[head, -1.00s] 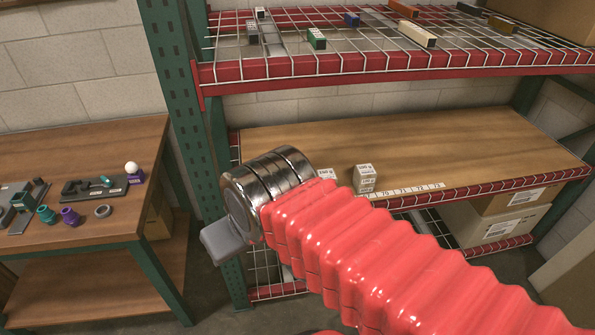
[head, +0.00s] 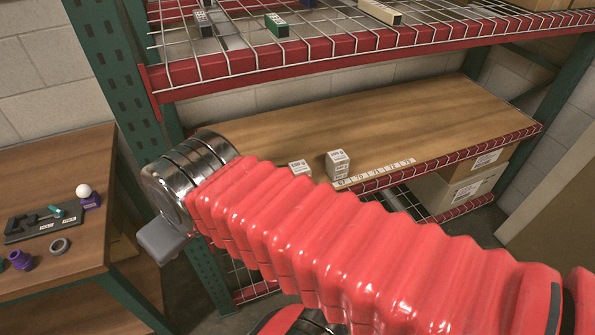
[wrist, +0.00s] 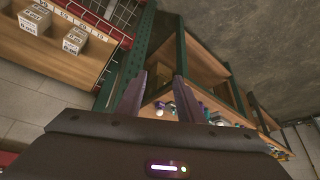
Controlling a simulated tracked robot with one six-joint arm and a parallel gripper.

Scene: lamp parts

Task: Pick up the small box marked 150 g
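Small pale boxes with printed labels stand on the wooden middle shelf. A taller one (head: 338,163), possibly two stacked, is near the front edge. A lower one (head: 300,168) is just left of it, partly hidden by my red arm. Both also show at the upper left of the wrist view, the taller one (wrist: 35,18) and the lower one (wrist: 75,40). I cannot read for sure which is marked 150 g. My gripper (wrist: 159,85) has its two fingers apart with nothing between them. It is well away from the boxes, pointing toward the workbench side.
A number strip (head: 375,172) runs along the shelf's front edge. A wire shelf (head: 350,45) with small blocks is above. A green rack post (head: 120,80) stands left of the shelf. A workbench (head: 90,240) with small parts is at left. The shelf's right half is clear.

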